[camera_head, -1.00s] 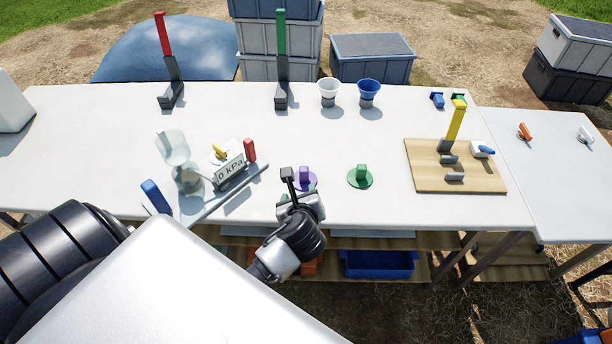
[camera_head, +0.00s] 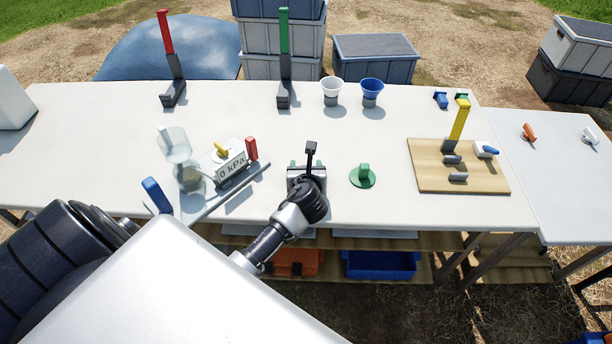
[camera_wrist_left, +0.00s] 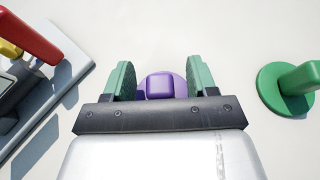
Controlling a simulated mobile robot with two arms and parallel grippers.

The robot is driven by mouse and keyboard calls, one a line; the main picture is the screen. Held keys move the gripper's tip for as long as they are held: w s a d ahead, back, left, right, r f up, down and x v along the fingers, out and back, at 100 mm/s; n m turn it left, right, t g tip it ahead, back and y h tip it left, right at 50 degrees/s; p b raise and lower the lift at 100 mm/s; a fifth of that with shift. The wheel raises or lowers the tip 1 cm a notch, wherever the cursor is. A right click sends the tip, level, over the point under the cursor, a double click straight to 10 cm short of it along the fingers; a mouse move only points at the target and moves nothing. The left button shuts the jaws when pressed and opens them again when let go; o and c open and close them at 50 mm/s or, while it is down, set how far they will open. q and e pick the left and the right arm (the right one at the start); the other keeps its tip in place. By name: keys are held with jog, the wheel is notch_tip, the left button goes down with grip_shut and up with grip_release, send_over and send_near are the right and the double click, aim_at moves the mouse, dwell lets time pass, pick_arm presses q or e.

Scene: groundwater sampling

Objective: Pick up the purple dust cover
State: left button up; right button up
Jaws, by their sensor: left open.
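The purple dust cover (camera_wrist_left: 161,86) lies on the white table in the left wrist view, a flat disc with a raised square knob. My left gripper (camera_wrist_left: 159,82) is open above it, with one green-padded finger on each side of the knob and a gap on both sides. In the head view my left gripper (camera_head: 306,172) hides the purple cover. I cannot tell how high the fingertips are above the table. My right gripper does not show.
A green dust cover (camera_head: 362,176) lies just right of the gripper; it also shows in the left wrist view (camera_wrist_left: 291,88). A kPa gauge device (camera_head: 231,165) with a red handle stands to the left. A wooden board (camera_head: 430,178) with a yellow lever is further right.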

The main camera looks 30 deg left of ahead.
pick_arm(q)
jog(key=shift+w+a+f, duration=0.25)
jog(key=shift+w+a, duration=0.1)
jog(key=shift+w, duration=0.15)
jog(key=c, duration=1)
